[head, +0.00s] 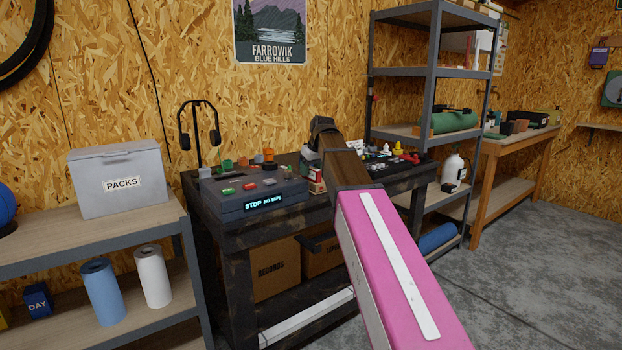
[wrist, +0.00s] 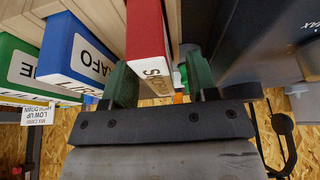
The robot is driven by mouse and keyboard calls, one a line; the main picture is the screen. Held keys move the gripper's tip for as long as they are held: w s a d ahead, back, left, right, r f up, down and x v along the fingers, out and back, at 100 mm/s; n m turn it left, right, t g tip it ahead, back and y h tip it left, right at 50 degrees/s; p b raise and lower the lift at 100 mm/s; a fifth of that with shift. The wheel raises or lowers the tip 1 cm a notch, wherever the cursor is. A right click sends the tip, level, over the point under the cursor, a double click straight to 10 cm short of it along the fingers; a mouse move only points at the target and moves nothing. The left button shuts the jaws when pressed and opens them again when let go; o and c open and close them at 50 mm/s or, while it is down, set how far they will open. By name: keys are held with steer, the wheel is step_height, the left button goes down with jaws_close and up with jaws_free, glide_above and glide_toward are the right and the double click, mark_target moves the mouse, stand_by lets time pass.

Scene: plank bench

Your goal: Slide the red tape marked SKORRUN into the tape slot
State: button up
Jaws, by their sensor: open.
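In the wrist view the red tape (wrist: 146,28) has a white label on its end, of which only "SKO" reads. My gripper (wrist: 160,82) has two green fingers, one on each side of the red tape's end, and the jaws are open. I cannot tell whether a finger touches it. Blue (wrist: 75,50) and green (wrist: 25,65) tapes stand beside it to the left. In the head view a dark grey tape machine (head: 247,199) on the bench displays "STOP NO TAPE". I cannot make out its slot. My arm hides my fingertips there.
Headphones on a stand (head: 200,124) rise behind the machine. Coloured knobs and small items crowd the dark bench (head: 222,236). A grey PACKS box (head: 118,180) sits on the left shelf. A metal shelf unit (head: 432,75) stands to the right. The concrete floor is open at right.

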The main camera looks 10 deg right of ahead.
steer(key=shift+f, duration=0.25)
stand_by(0.6)
jaws_close()
